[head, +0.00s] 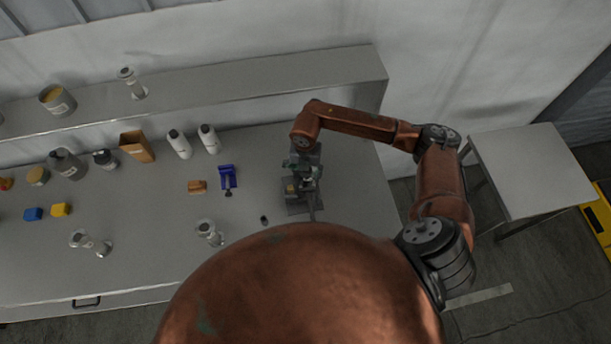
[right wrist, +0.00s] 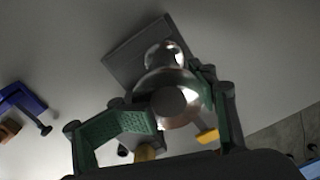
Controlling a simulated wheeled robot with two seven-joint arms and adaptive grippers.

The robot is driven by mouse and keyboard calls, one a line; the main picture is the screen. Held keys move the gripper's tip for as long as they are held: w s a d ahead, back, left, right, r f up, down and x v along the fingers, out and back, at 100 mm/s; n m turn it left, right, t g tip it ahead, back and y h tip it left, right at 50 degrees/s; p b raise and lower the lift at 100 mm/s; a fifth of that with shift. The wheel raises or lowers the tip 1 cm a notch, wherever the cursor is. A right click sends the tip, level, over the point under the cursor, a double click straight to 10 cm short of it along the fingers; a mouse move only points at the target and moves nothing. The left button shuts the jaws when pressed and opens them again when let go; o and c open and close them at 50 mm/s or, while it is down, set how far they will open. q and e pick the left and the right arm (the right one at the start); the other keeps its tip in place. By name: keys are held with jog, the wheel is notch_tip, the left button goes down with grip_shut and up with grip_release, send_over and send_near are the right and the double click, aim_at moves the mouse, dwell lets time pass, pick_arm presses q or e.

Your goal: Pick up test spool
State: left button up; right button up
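A shiny metal spool-like piece (right wrist: 168,95), likely the test spool, stands over a dark grey plate (right wrist: 125,58) in the right wrist view. My right gripper (right wrist: 178,112) has its green-padded fingers on either side of this piece. The pads look very near its rim, but I cannot tell whether they press on it. In the head view my right gripper (head: 306,172) points down over the plate (head: 296,209) at the bench's right part, and the arm and gripper hide most of the piece. My left gripper is not in view.
Similar metal pieces stand on the shelf (head: 133,90) and lie at the bench front (head: 209,232). A blue clamp-like tool (head: 228,178) and a brown block (head: 197,187) lie left of the plate. White bottles (head: 179,144) stand behind. The bench's right end is clear.

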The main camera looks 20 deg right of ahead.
notch_tip(320, 180, down, 2)
jog(key=shift+f, duration=0.4)
jog(key=shift+c, duration=0.7)
jog(key=c, duration=0.5)
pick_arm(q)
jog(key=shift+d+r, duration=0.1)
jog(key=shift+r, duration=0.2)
pick_arm(e)
jog(key=shift+r, duration=0.1)
jog(key=c, duration=0.4)
jog(key=shift+w, duration=0.1)
jog(key=shift+c, duration=0.2)
